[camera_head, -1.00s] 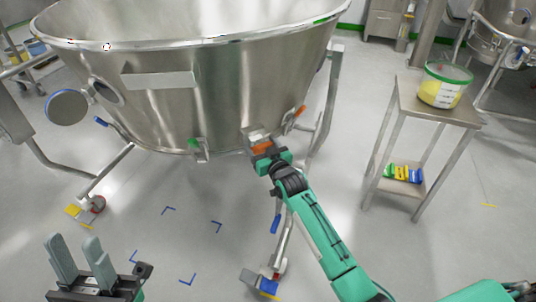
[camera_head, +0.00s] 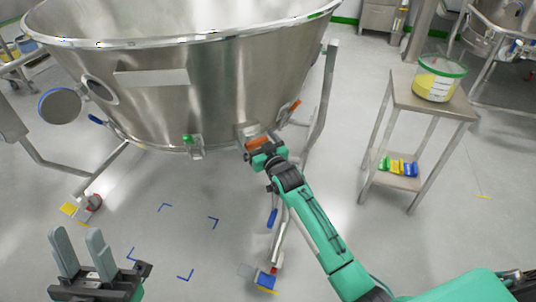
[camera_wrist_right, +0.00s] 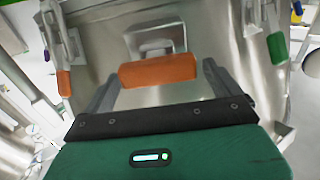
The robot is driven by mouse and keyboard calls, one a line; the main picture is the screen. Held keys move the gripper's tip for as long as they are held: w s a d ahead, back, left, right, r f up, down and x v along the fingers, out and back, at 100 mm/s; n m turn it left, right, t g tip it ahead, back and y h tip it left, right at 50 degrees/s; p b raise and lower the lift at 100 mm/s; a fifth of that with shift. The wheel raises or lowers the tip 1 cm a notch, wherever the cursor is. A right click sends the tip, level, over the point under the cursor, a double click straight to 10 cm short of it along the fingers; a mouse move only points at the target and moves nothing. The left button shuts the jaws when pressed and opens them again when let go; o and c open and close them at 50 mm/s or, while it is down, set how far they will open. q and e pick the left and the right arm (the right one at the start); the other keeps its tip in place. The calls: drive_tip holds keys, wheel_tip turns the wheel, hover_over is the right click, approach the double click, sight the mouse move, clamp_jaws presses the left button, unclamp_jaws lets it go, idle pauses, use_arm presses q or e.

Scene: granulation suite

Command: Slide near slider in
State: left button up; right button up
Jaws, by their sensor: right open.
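The near slider has an orange handle (camera_head: 257,142) and sits on a metal bracket (camera_head: 244,130) at the lower rim of the large steel vessel (camera_head: 200,90). In the right wrist view the orange handle (camera_wrist_right: 158,70) lies crosswise between my right gripper's two fingers, with gaps at both sides. My right gripper (camera_head: 262,152) is open at the handle; from the head view I cannot tell whether it touches it. My left gripper (camera_head: 78,252) is open and empty, low at the left, well away from the vessel.
Another orange-handled slider (camera_head: 295,105) and a green one (camera_head: 187,139) sit along the vessel's rim. A steel side table (camera_head: 400,95) at the right holds a yellow-filled tub (camera_head: 438,78). Vessel legs with casters stand near my right arm. The floor below has blue corner marks.

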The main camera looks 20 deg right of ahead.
use_arm(q)
drive_tip(key=w+d+f+g+y+p, duration=0.1)
drive_tip(key=w+d+f+g, duration=0.1)
drive_tip(key=f+g, duration=0.2)
drive_tip(key=w+d+f+g+p, duration=0.2)
drive_tip(key=w+f+g, duration=0.1)
drive_tip(key=f+g, duration=0.2)
drive_tip(key=shift+w+d+f+n+y, duration=0.2)
drive_tip(key=shift+w+f+n+y, duration=0.15)
drive_tip(key=shift+f, duration=0.55)
use_arm(e)
drive_tip(key=s+d, duration=0.2)
drive_tip(key=s, duration=1)
drive_tip(key=shift+s+d, duration=0.2)
drive_tip(key=shift+s, duration=0.05)
use_arm(q)
drive_tip(key=shift+s, duration=0.1)
